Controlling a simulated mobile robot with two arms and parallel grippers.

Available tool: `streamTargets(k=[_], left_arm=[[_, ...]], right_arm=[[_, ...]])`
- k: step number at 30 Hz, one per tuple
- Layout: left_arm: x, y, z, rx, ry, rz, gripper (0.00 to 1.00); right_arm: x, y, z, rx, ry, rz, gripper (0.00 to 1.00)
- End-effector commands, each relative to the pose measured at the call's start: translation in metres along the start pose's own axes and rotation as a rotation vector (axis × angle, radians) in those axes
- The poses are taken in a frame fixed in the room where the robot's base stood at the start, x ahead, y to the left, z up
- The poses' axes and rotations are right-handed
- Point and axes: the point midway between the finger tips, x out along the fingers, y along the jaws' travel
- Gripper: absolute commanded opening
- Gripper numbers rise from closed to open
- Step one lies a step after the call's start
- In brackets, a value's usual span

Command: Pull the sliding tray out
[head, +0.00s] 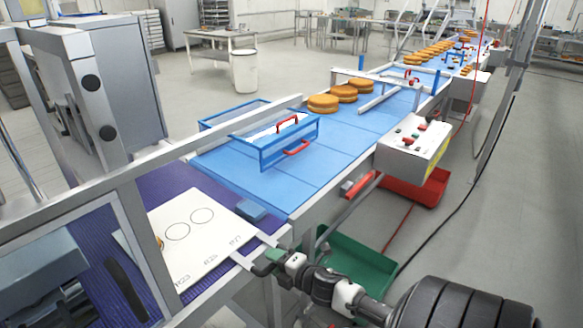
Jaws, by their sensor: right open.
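The sliding tray appears to be the flat white plate (200,252) with drawn circles, at the lower left. It lies over a dark purple belt, and its left part is hidden behind a machine frame. Pale bars stick out from its right edge towards the rail. My right gripper (261,266) is at these bars, at the right end of the plate. It is open, and I cannot tell whether its fingers touch or surround a bar. My left gripper is not in view.
A blue conveyor (290,180) runs to the back right, with a blue frame with red handles (290,140) and several orange-brown round cakes (345,94). A control box (415,143), green bin (345,262) and red bin (428,188) are to the right.

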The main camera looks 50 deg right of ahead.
Motion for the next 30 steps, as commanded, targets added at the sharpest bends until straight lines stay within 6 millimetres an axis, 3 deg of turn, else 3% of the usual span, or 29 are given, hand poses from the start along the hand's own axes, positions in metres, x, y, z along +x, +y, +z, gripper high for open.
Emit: streamTargets(k=[6, 13, 18, 30], left_arm=[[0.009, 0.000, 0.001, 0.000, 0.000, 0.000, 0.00], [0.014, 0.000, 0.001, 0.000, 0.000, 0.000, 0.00], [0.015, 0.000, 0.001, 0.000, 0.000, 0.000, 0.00], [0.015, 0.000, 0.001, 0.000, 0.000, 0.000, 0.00]], right_arm=[[-0.043, -0.003, 0.001, 0.000, 0.000, -0.003, 0.44], [-0.078, -0.002, 0.001, 0.001, -0.002, -0.002, 0.44], [-0.088, 0.000, 0.002, 0.000, -0.002, 0.000, 0.44], [-0.089, 0.000, 0.002, 0.000, -0.002, 0.000, 0.44]])
